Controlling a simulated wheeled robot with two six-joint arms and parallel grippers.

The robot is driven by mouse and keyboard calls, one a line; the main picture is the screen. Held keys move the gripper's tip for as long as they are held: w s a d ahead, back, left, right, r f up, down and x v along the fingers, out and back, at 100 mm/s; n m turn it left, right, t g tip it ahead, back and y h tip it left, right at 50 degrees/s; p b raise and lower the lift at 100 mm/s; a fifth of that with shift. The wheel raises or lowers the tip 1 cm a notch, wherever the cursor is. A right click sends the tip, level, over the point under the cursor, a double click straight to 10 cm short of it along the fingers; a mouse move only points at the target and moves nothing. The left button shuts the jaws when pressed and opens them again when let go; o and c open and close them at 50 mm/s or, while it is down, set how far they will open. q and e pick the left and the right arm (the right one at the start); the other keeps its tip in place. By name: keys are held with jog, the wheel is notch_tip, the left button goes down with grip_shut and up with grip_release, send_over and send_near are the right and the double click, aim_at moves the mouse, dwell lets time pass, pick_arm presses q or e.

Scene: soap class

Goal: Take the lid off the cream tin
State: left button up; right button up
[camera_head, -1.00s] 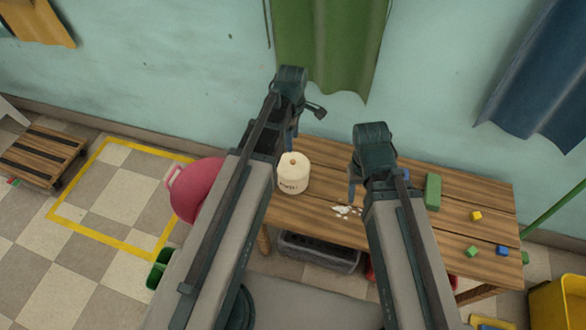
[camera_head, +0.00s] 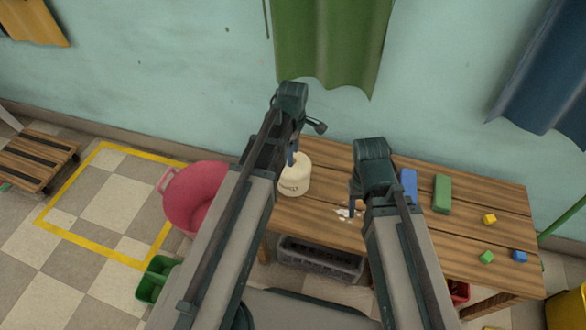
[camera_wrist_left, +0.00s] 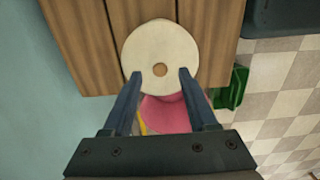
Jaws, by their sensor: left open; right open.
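The cream tin (camera_head: 294,180) stands upright at the left end of the wooden table (camera_head: 318,211), its lid on. In the left wrist view the round cream lid (camera_wrist_left: 160,40) shows from above with a small brown knob (camera_wrist_left: 160,70) at its middle. My left gripper (camera_head: 291,158) is open above the tin, partly covering the lid in the head view. Its two fingertips (camera_wrist_left: 160,72) show on either side of the knob, apart from it. My right gripper (camera_head: 354,205) hangs over the table right of the tin, empty; its fingers are partly hidden.
White scraps (camera_head: 343,213) lie on the table between the grippers. Green and blue blocks (camera_head: 441,194) and several small cubes are on the right. A dark crate (camera_head: 320,258) is below.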

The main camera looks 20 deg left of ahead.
pick_arm(q)
notch_tip(320, 180, down, 2)
jog(key=shift+f+b, duration=0.15)
jog(key=shift+b, duration=0.5)
grip_shut()
